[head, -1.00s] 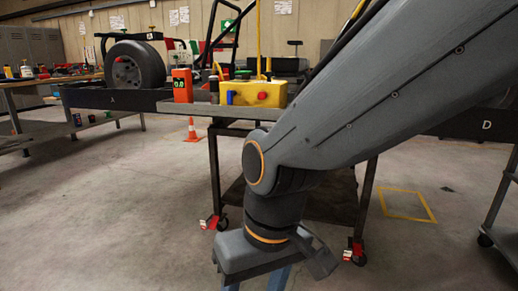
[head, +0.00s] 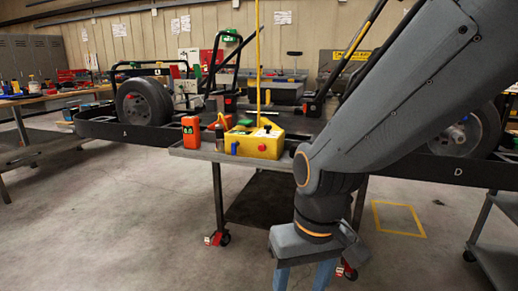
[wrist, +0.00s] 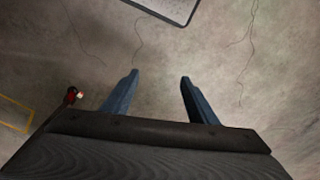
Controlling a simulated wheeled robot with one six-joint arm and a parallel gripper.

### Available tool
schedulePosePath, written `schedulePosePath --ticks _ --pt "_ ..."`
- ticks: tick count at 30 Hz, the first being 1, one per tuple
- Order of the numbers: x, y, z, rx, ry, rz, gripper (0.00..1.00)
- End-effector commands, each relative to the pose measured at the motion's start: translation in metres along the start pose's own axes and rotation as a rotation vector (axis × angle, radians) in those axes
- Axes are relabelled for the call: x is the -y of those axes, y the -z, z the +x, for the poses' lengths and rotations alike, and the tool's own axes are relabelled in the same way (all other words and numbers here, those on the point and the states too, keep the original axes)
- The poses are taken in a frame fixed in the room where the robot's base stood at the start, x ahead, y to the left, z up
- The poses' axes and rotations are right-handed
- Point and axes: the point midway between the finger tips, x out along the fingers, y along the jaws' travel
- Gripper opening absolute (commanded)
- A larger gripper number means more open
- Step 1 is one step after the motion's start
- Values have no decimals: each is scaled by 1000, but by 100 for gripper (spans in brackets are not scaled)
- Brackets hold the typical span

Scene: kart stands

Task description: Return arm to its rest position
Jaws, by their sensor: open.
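My arm reaches down from the upper right in the head view, and its wrist hangs in front of the kart stand. My gripper (head: 306,277) points down, and its blue fingers are cut off by the bottom edge of the head view.
A cart (head: 220,158) carries a yellow box (head: 256,143) and an orange device (head: 191,131) behind my arm. The kart frame (head: 100,128) with a wheel (head: 140,103) stands behind. A bench (head: 40,103) is at left. The floor at lower left is clear.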

Motion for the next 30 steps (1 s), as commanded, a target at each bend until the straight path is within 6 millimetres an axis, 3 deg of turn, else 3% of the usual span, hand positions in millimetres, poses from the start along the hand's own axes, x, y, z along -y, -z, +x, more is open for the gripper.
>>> schedulePosePath --ticks 1,18,24,30 --pt "-6 -4 -19 3 -6 22 53" --pt "-78 -34 -124 28 -59 220 53" --pt "-94 -44 -145 33 -68 264 53" --pt "-99 -47 -149 36 -71 275 53"
